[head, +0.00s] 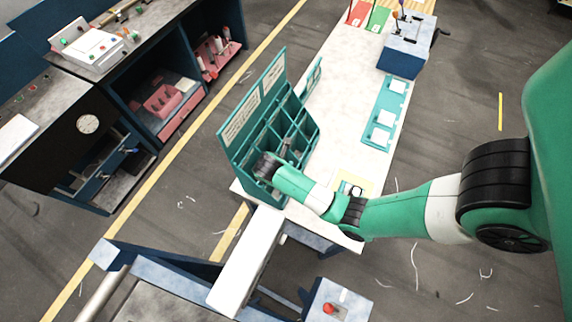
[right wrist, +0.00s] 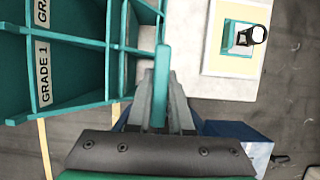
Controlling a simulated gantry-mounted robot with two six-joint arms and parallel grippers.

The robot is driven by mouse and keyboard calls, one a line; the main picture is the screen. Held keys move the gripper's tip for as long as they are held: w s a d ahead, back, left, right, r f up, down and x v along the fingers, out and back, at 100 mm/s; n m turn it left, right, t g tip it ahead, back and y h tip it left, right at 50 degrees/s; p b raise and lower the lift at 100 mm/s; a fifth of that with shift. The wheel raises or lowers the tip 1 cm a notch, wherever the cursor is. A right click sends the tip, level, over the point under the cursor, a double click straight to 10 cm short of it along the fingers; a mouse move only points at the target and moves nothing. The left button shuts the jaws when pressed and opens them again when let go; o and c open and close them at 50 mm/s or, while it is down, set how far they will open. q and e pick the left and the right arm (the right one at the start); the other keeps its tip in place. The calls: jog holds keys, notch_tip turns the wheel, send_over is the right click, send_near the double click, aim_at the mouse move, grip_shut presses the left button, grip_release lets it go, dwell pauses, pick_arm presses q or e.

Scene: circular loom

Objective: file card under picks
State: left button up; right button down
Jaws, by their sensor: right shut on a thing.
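My right gripper (head: 266,165) is at the front lower side of the teal sorting rack (head: 237,133). In the right wrist view my gripper (right wrist: 160,105) is shut on a thin teal piece, the card (right wrist: 161,70), seen edge-on and standing out past the fingertips. The rack's open compartments (right wrist: 75,75) lie to the left of the card, and the card appears outside them. One rack label reads "GRADE 1" (right wrist: 44,73); no "picks" label is readable. In the head view the card is too small to make out. My left gripper is not in view.
A yellow pad (head: 352,184) with a small teal-and-white item lies near the table's front. A teal strip with white squares (head: 383,118) and a blue box (head: 402,58) stand farther back. The pale table (head: 345,80) is clear between. A white beam (head: 247,262) is in front.

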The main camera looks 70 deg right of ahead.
jog(key=shift+w, duration=0.3)
jog(key=shift+s+f, duration=0.25)
jog(key=shift+s, duration=0.05)
jog(key=shift+f, duration=3.2)
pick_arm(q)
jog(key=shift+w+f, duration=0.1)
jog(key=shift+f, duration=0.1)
pick_arm(e)
jog(key=shift+f, duration=0.15)
pick_arm(q)
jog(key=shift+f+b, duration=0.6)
jog(key=shift+b, duration=0.1)
pick_arm(e)
jog(key=shift+f, duration=0.75)
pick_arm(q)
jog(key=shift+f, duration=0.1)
pick_arm(e)
jog(key=shift+f, duration=0.2)
jog(key=shift+f+b, duration=1.9)
jog(key=shift+f, duration=0.35)
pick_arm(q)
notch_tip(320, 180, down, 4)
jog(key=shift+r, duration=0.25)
pick_arm(e)
jog(key=c, duration=0.7)
grip_release()
jog(key=shift+c, duration=0.2)
